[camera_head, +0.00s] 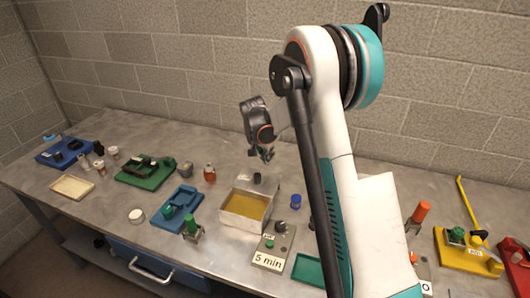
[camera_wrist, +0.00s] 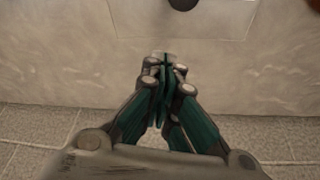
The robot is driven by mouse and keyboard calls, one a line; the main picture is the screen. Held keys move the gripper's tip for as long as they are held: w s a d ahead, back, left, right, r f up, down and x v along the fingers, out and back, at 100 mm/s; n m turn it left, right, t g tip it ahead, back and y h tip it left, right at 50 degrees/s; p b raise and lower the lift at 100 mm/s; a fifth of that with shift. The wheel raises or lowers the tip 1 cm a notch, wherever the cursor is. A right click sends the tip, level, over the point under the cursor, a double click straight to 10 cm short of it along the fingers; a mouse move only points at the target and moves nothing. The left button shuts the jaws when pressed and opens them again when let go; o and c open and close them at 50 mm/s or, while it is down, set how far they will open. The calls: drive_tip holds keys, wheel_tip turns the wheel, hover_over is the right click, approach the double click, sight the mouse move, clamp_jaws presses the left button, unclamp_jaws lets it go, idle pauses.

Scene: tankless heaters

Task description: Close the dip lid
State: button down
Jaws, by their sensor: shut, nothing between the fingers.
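The dip box (camera_head: 232,222) is a light metal box on the bench, with yellowish-brown contents (camera_head: 246,206) showing through its open top. A pale metal panel that looks like its lid (camera_head: 264,188) stands at the back of the box, with a dark knob (camera_head: 257,177). My gripper (camera_head: 267,158) is shut and empty, above and behind the box. In the wrist view, my gripper (camera_wrist: 166,62) points at a pale metal surface with a faint rectangular outline (camera_wrist: 215,22) and a dark round knob (camera_wrist: 183,4) at the top edge. Whether it touches anything is unclear.
A blue fixture (camera_head: 178,207) and a green-topped item (camera_head: 192,229) stand left of the box. A "5 min" plate (camera_head: 268,261) and a blue cap (camera_head: 296,201) are to its right. A block wall (camera_head: 200,70) rises behind the bench. My arm hides part of the right side.

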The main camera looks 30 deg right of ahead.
sight(266, 173)
drive_tip(key=shift+s+a+f+b, duration=0.2)
drive_tip(key=shift+s+a+f, duration=0.2)
drive_tip(key=shift+a+f, duration=0.25)
drive_tip(key=shift+s+a+f+b, duration=0.2)
drive_tip(key=shift+s+a+f, duration=0.25)
drive_tip(key=shift+a, duration=0.25)
drive_tip(key=s+a+b, duration=0.1)
drive_tip(key=s+a, duration=0.7)
drive_tip(key=shift+s+a, duration=0.25)
drive_tip(key=shift+f, duration=0.1)
drive_tip(key=v, duration=1.1)
drive_tip(key=s+r+n+t+y+b, duration=0.1)
drive_tip(key=s+r+n, duration=0.2)
drive_tip(key=s, duration=0.3)
drive_tip(key=s+r+n+t+y+b, duration=0.1)
drive_tip(key=s+r+n+t+b, duration=0.15)
drive_tip(key=s, duration=0.35)
drive_tip(key=s+a+f+n+t+y+b, duration=0.1)
drive_tip(key=s+n, duration=0.5)
drive_tip(key=s, duration=0.6)
wheel_tip(266, 173, down, 2)
drive_tip(key=shift+s+a+f+t+b, duration=0.15)
drive_tip(key=shift+a+t+b, duration=0.25)
drive_tip(key=shift+a, duration=0.55)
